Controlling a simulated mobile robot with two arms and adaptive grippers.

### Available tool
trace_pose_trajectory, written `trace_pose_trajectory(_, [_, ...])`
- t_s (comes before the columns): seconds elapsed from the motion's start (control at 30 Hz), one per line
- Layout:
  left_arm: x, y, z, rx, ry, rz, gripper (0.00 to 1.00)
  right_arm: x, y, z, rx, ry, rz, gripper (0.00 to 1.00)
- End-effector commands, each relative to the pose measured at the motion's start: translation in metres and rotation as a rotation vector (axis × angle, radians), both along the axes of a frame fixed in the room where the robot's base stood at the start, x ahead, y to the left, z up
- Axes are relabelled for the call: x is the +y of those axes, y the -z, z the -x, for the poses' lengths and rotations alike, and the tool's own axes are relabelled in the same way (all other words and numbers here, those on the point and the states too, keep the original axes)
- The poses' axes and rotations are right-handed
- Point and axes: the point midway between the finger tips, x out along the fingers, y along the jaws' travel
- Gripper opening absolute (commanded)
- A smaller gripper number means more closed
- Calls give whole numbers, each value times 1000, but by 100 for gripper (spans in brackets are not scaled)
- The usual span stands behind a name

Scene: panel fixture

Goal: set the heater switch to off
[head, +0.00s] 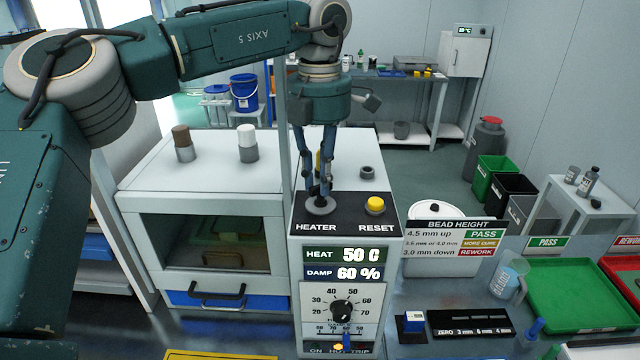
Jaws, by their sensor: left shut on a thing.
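The heater switch (320,207) sits on the black top panel of the control box, above the HEATER label, with its round grey base showing. My left gripper (319,193) points down over it, its fingers shut on the switch lever. The fingers hide most of the lever, so I cannot tell which way it is set. The display (343,255) reads HEAT 50 C, with DAMP 60 % below. A row of lamps marked ON, HOT and TRIP is at the bottom, and a yellow one (338,348) looks lit. My right gripper is out of view.
A yellow RESET button (375,205) is right of the switch, with a small dark round fitting (367,172) behind it. A black dial (342,310) is on the front. The windowed cabinet (215,180) stands left; a green tray (580,295) lies right.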

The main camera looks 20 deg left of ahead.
Motion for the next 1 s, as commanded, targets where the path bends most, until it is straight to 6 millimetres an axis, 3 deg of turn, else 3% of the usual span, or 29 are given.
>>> trace_pose_trajectory(0.6, [1, -1, 1, -6, -585, 4, 0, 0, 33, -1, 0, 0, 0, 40])
trace_pose_trajectory(1.0, [1, -3, 2, -9, -880, 6, 0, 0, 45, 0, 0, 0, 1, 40])
